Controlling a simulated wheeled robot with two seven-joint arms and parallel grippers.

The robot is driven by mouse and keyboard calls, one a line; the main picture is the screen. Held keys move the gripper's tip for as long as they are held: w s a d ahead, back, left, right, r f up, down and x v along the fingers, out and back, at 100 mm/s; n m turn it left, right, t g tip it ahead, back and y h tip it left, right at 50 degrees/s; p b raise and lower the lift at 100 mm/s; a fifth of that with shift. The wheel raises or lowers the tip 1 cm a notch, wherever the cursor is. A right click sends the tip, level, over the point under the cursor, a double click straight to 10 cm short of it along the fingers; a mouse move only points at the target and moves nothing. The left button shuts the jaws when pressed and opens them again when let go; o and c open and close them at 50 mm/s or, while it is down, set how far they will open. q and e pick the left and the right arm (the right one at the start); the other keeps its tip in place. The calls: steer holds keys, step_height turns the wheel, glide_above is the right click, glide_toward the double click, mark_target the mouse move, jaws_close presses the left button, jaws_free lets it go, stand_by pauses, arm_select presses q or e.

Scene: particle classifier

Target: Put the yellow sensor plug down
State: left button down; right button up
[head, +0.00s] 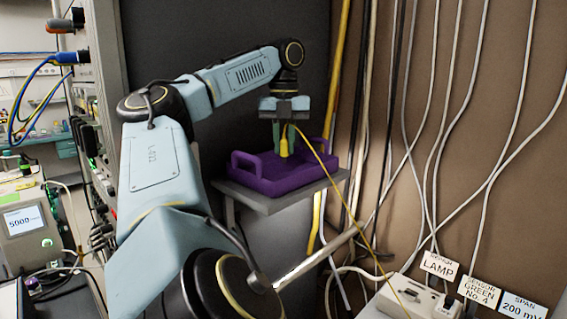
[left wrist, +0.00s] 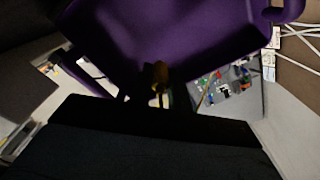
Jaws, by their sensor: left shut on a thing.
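The yellow sensor plug (head: 284,147) is between the fingers of my left gripper (head: 283,140), which is shut on it. The plug hangs upright over the purple tray (head: 270,185); whether its lower end touches the tray floor I cannot tell. A thin yellow cable runs from the plug down to the lower right. In the left wrist view the plug (left wrist: 160,75) shows dark and blurred against the purple tray (left wrist: 150,35). My right gripper is not in view.
The tray, with raised handles, rests on a grey shelf (head: 270,203) beside a dark cabinet. Several cables hang down the brown wall at right. A white socket box (head: 415,298) with labels LAMP, SENSOR GREEN No. 4 and SPAN 200 mV is at lower right.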

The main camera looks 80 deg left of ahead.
mark_target(284, 155)
arm_select(q)
step_height(284, 155, down, 4)
steer(key=shift+r+b, duration=0.2)
steer(key=shift+b, duration=0.2)
steer(key=shift+f, duration=0.2)
steer(key=c, duration=1.8)
jaws_free()
steer(key=shift+f, duration=0.1)
steer(key=o, duration=0.5)
